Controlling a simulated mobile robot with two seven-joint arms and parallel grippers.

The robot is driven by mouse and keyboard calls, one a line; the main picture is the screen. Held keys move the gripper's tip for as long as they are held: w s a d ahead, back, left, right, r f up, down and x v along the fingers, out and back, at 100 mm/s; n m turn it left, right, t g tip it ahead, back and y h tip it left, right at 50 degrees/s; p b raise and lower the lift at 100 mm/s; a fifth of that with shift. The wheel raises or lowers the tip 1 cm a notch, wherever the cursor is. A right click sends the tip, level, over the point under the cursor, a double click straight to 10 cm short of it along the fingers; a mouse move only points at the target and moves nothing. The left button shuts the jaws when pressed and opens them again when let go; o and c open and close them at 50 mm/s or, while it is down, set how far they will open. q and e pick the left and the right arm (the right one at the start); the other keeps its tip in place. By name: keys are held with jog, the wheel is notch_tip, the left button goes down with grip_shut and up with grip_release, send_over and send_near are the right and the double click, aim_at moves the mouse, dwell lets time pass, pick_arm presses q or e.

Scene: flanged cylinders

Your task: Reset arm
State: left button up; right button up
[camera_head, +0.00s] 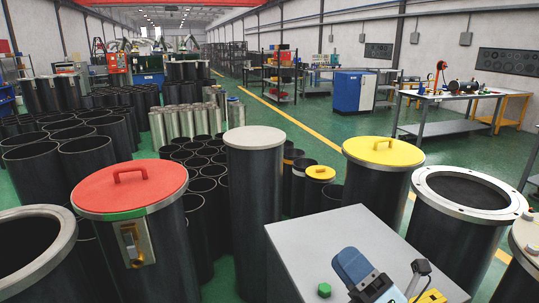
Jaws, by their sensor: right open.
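My right gripper (354,266) shows low in the head view as a blue and grey part coming in from the bottom edge, over a grey box top (318,240). It is open, and I see nothing held in it; its fingertips are hard to make out. A small black part on a cable (420,267) stands just right of it. My left gripper is out of view. A tall black cylinder with a pale lid (255,138) stands behind the box, and a red-lidded cylinder (131,205) stands to its left.
Another open cylinder (30,250) is at lower left. Many black tubes (85,150) crowd behind. A green button (324,290) sits on the box.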

jog(key=s+d+f+m+g+h, duration=0.1)
jog(key=s+d+f+m+h, duration=0.1)
jog(key=d+f+m+h, duration=0.7)
jog(key=s+d+f+m+g+h, duration=0.1)
jog(key=d+f+m+g+h, duration=0.15)
jog(key=f+m+h, duration=0.8)
jog(key=s+d+f+m+g+y, duration=0.1)
jog(key=s+f+m+g+y, duration=0.1)
jog(key=s+f+m+g, duration=0.5)
jog(key=s+d+f+m+g+y, duration=0.15)
jog(key=s+m+g, duration=0.25)
jog(key=s, duration=0.8)
jog(key=w+a+f+n+t+y+p, duration=0.1)
jog(key=w+a+f+t+y+p, duration=0.2)
jog(key=w+a+f+t, duration=0.3)
jog(key=shift+w+a+f+t+p, duration=0.2)
jog(key=shift+a+f+t+p, duration=0.35)
jog(key=shift+f, duration=0.75)
